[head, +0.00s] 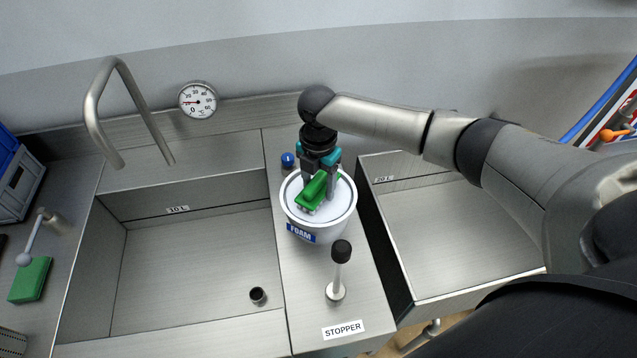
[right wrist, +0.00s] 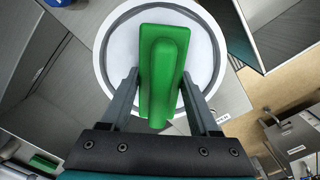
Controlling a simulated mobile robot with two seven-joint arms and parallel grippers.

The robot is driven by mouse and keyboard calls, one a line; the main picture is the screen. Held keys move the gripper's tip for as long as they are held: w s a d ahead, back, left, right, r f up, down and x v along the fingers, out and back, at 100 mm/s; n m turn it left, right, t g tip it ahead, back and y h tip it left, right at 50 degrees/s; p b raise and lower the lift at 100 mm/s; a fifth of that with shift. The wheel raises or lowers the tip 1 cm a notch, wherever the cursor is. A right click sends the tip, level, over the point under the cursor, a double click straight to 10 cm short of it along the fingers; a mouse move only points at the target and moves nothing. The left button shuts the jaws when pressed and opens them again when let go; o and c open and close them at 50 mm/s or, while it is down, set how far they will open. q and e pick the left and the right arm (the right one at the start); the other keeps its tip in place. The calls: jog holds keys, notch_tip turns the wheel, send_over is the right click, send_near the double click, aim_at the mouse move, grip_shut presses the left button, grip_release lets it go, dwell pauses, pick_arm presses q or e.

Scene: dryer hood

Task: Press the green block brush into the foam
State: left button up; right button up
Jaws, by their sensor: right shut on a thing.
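The green block brush (head: 313,193) is in my right gripper (head: 321,184), over the white foam bucket (head: 318,234) marked FOAM. In the right wrist view the green brush (right wrist: 160,75) lies between the two fingers of my right gripper (right wrist: 163,100), with the white foam (right wrist: 205,60) around and below it inside the round rim. The brush is inside the rim's outline, low at the foam's surface; I cannot tell how far it is pressed in. My left gripper does not show.
The bucket stands on the metal strip between the left sink (head: 200,265) and the right sink (head: 460,230). A black-topped stopper handle (head: 340,270) stands in front of it. A blue knob (head: 288,160) is behind it. Another green block (head: 30,280) lies at far left.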

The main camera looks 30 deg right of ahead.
jog(key=shift+s+f, duration=0.1)
notch_tip(320, 180, up, 5)
jog(key=p, duration=0.5)
jog(key=shift+r+p, duration=0.35)
jog(key=shift+r, duration=0.7)
jog(key=shift+r, duration=0.1)
notch_tip(320, 180, up, 14)
jog(key=m+b, duration=1.1)
jog(key=b, duration=0.1)
send_near(318, 178)
jog(key=s+a, duration=0.4)
jog(key=s+a+f+m+b, duration=0.2)
jog(key=s+f+m+b, duration=0.4)
jog(key=f+m+b, duration=0.4)
jog(key=m+b, duration=0.2)
jog(key=m, duration=0.1)
jog(key=shift+s+f, duration=0.35)
jog(key=shift+s, duration=0.05)
